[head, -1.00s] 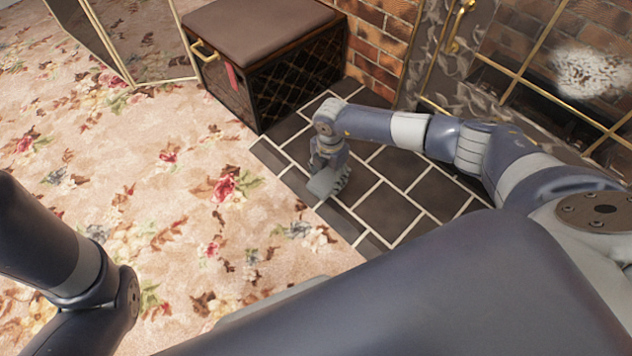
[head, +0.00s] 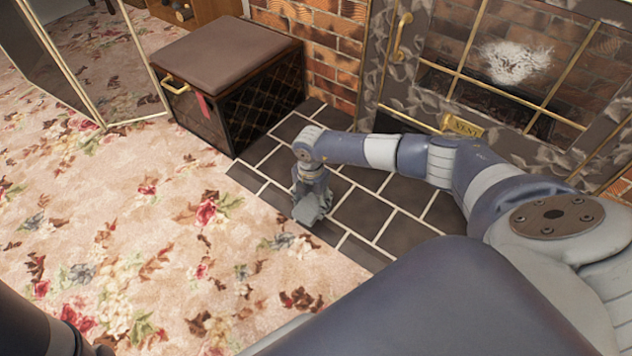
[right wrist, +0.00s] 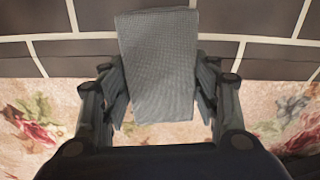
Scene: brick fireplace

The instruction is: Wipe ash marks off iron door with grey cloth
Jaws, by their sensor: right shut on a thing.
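The iron fireplace door (head: 428,104) stands at the upper right in the head view, with a dark leaf-patterned frame and gold bars. A whitish ash mark (head: 515,62) spreads over its upper panel. My right gripper (head: 312,207) is low over the dark hearth tiles near the carpet edge, well away from the door. It is shut on the grey cloth (right wrist: 158,60), which shows between its fingers in the right wrist view. My left gripper is out of view; only part of my left arm shows at the lower left.
A gold handle (head: 402,37) and a vent plate (head: 463,126) are on the door. A dark box with a brown padded lid (head: 222,55) stands left of the brick wall (head: 312,50). A folding screen (head: 85,55) is at upper left. The floral carpet (head: 130,220) is clear.

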